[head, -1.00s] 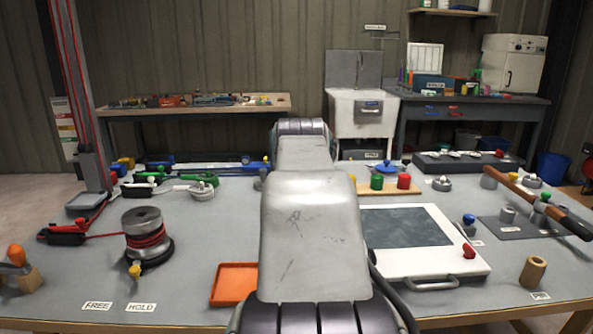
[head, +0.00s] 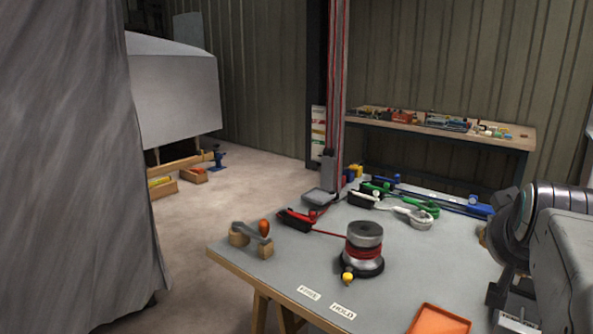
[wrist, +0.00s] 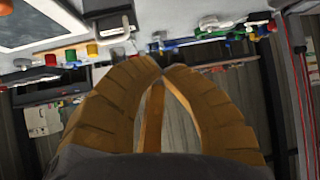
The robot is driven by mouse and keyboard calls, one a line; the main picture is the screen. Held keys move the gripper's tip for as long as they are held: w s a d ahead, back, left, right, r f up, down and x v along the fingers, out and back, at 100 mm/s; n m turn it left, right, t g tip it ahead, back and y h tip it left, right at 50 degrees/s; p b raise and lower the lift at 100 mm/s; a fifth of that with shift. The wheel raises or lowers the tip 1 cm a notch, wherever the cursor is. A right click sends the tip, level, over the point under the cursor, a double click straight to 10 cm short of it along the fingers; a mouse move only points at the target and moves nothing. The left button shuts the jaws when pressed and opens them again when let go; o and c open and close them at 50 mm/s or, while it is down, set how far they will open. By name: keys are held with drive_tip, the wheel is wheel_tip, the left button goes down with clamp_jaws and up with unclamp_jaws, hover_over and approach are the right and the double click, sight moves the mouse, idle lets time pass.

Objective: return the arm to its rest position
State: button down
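My gripper (wrist: 161,65) fills the lower middle of the wrist view. Its two ribbed brown fingers curve in until their tips come together, with nothing seen between them. The wrist view is tilted and shows the bench from an odd angle, at the top of the picture. In the head view my arm is at the right edge, raised over the bench (head: 285,268). My gripper's tips cannot be made out there.
A winch drum (head: 364,248) with red line, an orange tray (head: 440,320) and a wooden block fitting (head: 251,239) are on the bench. A post (head: 336,100) rises at its far edge. A grey curtain (head: 70,170) hangs at left. Open floor (head: 235,190) lies between.

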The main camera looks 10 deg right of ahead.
drive_tip(key=s+a+n+g+y+p, duration=0.2)
drive_tip(key=a+p, duration=0.6)
drive_tip(key=a, duration=0.4)
drive_tip(key=s+a+f+n+g+y+p, duration=0.1)
drive_tip(key=s+a+n+y+p, duration=0.4)
drive_tip(key=a, duration=0.8)
drive_tip(key=s+n+g+p, duration=0.1)
drive_tip(key=s+p, duration=0.1)
drive_tip(key=p, duration=0.1)
drive_tip(key=shift+s+a+p, duration=0.2)
drive_tip(key=shift+s+p, duration=0.1)
